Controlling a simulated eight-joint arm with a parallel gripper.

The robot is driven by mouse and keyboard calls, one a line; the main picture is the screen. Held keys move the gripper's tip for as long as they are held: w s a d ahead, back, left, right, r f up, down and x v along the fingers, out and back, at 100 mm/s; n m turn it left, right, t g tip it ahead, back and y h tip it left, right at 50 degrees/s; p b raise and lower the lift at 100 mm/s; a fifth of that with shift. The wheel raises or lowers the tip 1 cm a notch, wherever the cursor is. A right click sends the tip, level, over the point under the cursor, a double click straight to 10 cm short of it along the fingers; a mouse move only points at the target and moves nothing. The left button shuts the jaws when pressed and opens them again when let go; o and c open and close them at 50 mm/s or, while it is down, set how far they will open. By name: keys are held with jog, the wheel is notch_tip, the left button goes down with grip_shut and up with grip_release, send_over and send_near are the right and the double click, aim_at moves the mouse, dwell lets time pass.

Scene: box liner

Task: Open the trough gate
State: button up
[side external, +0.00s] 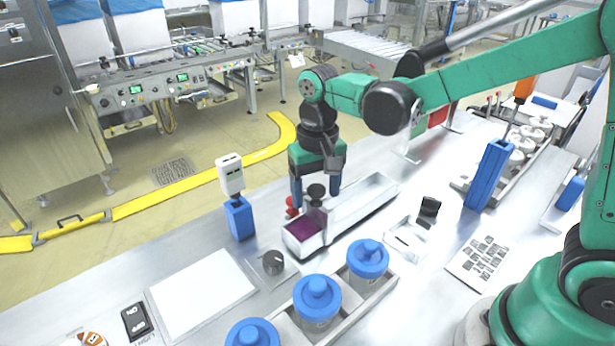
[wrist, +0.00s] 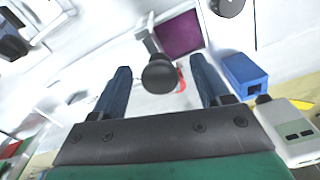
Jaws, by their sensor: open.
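The white trough (side external: 362,207) lies on the bench, with a purple patch (side external: 303,229) in its near end; the patch also shows in the wrist view (wrist: 180,34). The gate's round black knob (side external: 316,191) stands over the trough beside that patch, and it shows in the wrist view (wrist: 159,75). The gate plate below is partly hidden. My gripper (side external: 316,198) points down over the trough. In the wrist view its blue fingers (wrist: 160,65) are apart on either side of the knob, with visible gaps. A small red part (side external: 292,206) sits beside the trough wall.
A blue block with a white device (side external: 239,218) stands left of the trough. Blue-lidded jars (side external: 317,298) stand in a tray in front. A white tray with a black piece (side external: 408,239) lies to the right. A dial (side external: 272,262) sits near the trough's front end.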

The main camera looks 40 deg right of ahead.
grip_shut()
dwell(1.4)
